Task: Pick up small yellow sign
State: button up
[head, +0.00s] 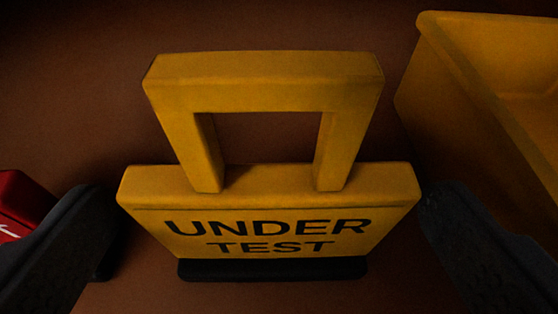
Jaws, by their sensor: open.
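The small yellow sign (270,187) stands upright in the middle of the head view. It has a square loop handle on top, black letters reading "UNDER TEST" on its front, and a dark base below. My gripper (262,212) is open, with one dark finger at the left of the sign and one at the right. The right fingertip is close to the sign's right edge; I cannot tell whether it touches. The left fingertip is a little apart from the sign's left edge. Nothing is held.
A yellow bin (455,75) with an open top stands at the right, close to the sign. A red object (22,200) with a white mark is partly hidden behind the left finger. The brown surface (75,90) behind and left of the handle is clear.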

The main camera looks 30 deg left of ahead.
jog(key=shift+x, duration=1.1)
jog(key=c, duration=1.1)
jog(key=shift+o, duration=0.2)
jog(key=shift+r, duration=0.1)
